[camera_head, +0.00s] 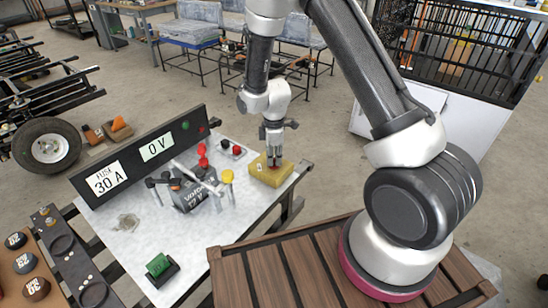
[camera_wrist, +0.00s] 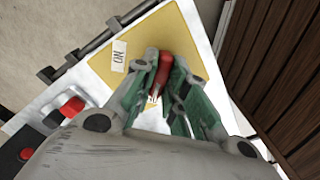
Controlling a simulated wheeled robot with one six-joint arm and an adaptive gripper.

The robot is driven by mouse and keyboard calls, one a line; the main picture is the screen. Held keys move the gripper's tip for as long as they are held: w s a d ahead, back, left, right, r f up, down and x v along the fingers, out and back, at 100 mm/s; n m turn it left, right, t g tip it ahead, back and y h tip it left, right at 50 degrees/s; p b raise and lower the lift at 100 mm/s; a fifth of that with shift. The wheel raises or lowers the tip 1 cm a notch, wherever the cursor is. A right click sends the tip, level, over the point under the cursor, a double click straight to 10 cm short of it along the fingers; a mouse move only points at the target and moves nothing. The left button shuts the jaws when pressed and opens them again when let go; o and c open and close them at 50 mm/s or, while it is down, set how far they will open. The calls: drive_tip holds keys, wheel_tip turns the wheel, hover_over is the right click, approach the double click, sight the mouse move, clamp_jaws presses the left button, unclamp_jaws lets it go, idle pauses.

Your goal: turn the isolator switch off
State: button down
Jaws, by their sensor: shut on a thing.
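The isolator switch is a yellow box (camera_head: 262,178) near the right end of the white-topped bench in the head view. It fills the upper middle of the wrist view (camera_wrist: 185,32), with a small white "ON" label (camera_wrist: 118,56) on its left part. My gripper (camera_head: 274,158) reaches down over the box from above. In the wrist view its green-padded fingers (camera_wrist: 163,88) are shut on the red handle (camera_wrist: 164,68) of the switch. The fingers hide part of the handle and of the box top.
A black panel (camera_head: 60,186) reading "FUSE 30 A" and "0 V" stands along the bench's back. A grey battery (camera_head: 190,198) with leads sits mid-bench. Red and black terminals (camera_head: 231,149) stand close beside the gripper. A green block (camera_head: 158,265) lies at the front. Wooden slats (camera_head: 275,265) lie beside the bench.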

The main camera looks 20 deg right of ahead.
drive_tip(key=shift+n, duration=0.3)
idle(0.4)
drive_tip(key=c, duration=1.4)
unclamp_jaws()
drive_tip(key=shift+c, duration=0.2)
wheel_tip(320, 180, up, 12)
